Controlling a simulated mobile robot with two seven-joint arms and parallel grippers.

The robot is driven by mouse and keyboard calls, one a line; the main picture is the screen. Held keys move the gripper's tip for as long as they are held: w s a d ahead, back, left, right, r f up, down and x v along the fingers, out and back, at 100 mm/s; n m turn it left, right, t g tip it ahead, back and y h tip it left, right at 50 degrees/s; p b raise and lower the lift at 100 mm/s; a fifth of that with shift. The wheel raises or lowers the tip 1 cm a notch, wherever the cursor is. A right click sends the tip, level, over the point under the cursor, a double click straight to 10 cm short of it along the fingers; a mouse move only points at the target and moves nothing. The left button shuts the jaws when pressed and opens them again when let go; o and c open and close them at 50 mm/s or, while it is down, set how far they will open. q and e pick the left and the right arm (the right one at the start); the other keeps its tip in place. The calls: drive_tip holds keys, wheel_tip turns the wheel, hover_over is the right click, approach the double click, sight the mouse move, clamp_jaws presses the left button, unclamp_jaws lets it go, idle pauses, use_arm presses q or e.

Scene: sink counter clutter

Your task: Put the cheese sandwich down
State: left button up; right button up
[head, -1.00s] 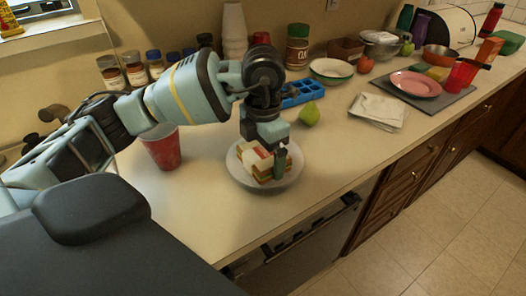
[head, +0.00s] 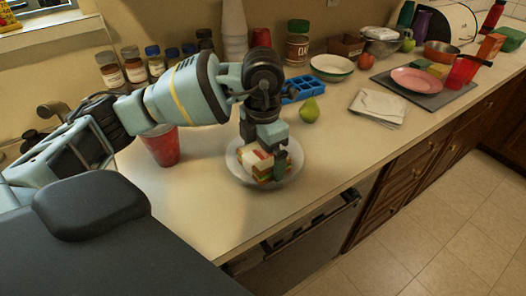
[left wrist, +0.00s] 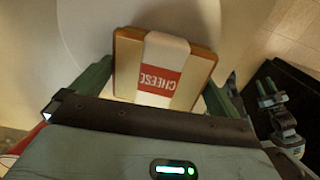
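The cheese sandwich (head: 258,160) is at the white plate (head: 241,172) on the counter, inside its rim. It has pale bread with red and green layers. In the left wrist view the sandwich (left wrist: 127,66) shows a white band with a red CHEESE label. My left gripper (head: 266,166) points down over the plate. Its green fingers flank the sandwich closely and appear shut on it. Whether the sandwich's underside touches the plate is hidden. At the right of the left wrist view are small teal and dark parts that seem mine; no right fingers can be made out clearly.
A red cup (head: 161,147) stands left of the plate. Folded white cloth (head: 378,107) lies to the right. Counter in front of the plate is clear up to its edge.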

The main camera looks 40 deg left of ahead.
sight(263, 153)
use_arm(q)
drive_tip(key=shift+r, duration=0.15)
wheel_tip(263, 153, up, 13)
drive_tip(key=p, duration=0.1)
drive_tip(key=shift+p, duration=0.3)
